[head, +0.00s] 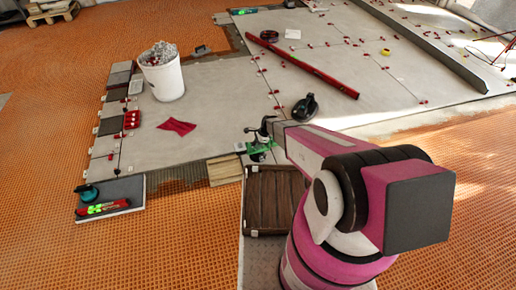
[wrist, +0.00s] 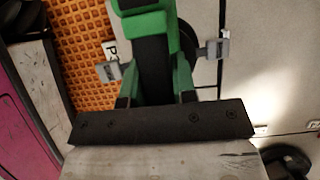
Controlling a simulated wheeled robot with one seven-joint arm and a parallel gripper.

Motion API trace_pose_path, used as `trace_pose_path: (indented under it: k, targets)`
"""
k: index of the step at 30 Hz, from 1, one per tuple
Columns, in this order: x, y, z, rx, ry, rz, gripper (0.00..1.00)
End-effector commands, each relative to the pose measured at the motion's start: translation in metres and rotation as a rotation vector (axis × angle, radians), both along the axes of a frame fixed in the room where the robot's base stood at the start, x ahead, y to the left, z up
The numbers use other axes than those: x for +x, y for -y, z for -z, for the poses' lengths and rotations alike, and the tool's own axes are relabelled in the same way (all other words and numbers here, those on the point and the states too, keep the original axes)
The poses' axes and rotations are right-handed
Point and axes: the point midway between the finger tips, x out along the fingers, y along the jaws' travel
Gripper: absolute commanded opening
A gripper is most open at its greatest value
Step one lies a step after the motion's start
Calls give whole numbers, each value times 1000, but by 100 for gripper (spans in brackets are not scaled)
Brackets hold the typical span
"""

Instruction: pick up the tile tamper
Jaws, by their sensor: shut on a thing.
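The tile tamper appears as a green and black tool (wrist: 146,26) in the wrist view. It runs up the middle of that view from my dark mounting bar, with a round dark part partly hidden behind it. My gripper (wrist: 164,62) is shut on it, and the exact contact is hard to make out. In the head view, my gripper (head: 264,137) points down at the front edge of the grey tiles, with the green part of the tamper (head: 259,152) low beside it. I cannot tell whether the tamper touches the floor.
A black handled tool (head: 305,106) lies on the tiles just behind my gripper. A white bucket (head: 162,74), a red cloth (head: 177,126) and a long red bar (head: 303,64) lie farther back. A brown wooden crate (head: 272,203) is in front. Orange matting (head: 45,150) covers the left.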

Motion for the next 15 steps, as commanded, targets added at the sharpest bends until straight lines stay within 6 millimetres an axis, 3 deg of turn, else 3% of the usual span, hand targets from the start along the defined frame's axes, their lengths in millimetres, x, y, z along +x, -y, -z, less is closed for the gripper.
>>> trace_pose_path:
  k: [15]
  targets:
    - [-63, -56, -51, 2, 0, -3, 0]
